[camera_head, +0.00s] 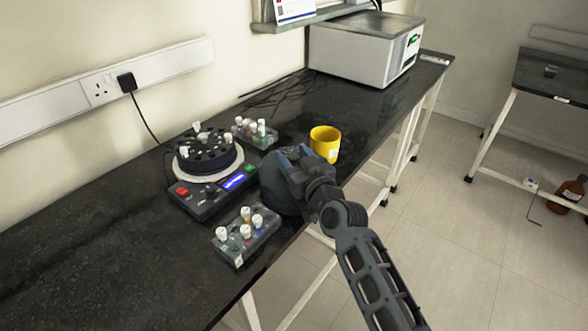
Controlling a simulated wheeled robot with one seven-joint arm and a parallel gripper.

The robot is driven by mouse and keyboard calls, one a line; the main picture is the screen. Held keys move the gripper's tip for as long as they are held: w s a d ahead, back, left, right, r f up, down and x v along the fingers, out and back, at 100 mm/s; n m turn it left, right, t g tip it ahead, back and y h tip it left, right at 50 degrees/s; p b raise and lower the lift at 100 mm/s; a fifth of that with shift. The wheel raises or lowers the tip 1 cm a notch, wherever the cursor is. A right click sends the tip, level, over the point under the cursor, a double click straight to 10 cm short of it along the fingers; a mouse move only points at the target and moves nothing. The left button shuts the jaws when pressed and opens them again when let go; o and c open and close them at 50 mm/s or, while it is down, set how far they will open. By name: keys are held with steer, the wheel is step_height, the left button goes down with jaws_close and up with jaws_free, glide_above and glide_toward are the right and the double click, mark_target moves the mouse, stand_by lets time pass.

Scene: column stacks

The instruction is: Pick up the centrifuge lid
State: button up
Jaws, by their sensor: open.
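The centrifuge (215,190) stands on the black bench with its dark rotor uncovered and several white-capped tubes in it. A dark rounded piece that looks like the centrifuge lid (272,194) is to its right, near the bench's front edge. My gripper (290,162) is over and against this dark piece in the picture and hides part of it. The fingertips are hard to make out against the dark lid, and I cannot tell whether they touch it. The gripper is open.
A tube rack (245,238) stands in front of the centrifuge, and another rack (256,134) behind it. A yellow mug (325,143) is close to the right of my gripper. A grey boxy machine (365,50) stands at the back. The bench's left part is clear.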

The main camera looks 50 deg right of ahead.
steer(key=shift+c, duration=0.3)
jaws_close()
stand_by(0.3)
